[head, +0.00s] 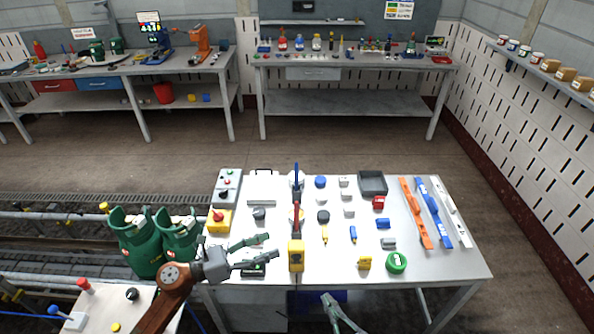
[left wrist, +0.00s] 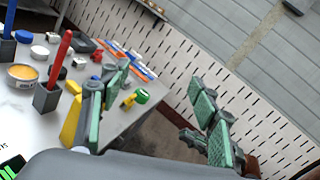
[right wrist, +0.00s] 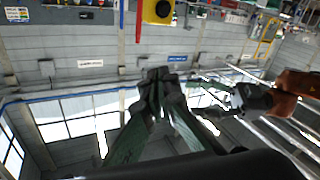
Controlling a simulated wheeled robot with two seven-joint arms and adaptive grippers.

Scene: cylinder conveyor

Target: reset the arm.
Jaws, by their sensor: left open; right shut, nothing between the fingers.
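My left gripper (head: 267,247) is over the front left part of the white table (head: 455,278), its arm coming in from the left. Its green-padded fingers stand wide apart in the left wrist view (left wrist: 158,85), with nothing between them. My right gripper (head: 330,300) is at the table's front edge, low in the middle of the head view, partly cut off by the frame. In the right wrist view its fingers (right wrist: 160,76) meet at the tips and hold nothing. That view looks toward windows and wall.
A yellow block (head: 296,256) stands close to my left gripper. A red emergency button box (head: 218,220), a grey tray (head: 373,183), a green tape roll (head: 396,262) and levels (head: 416,213) lie on the table. Green gas cylinders (head: 137,243) stand left. Floor behind is clear.

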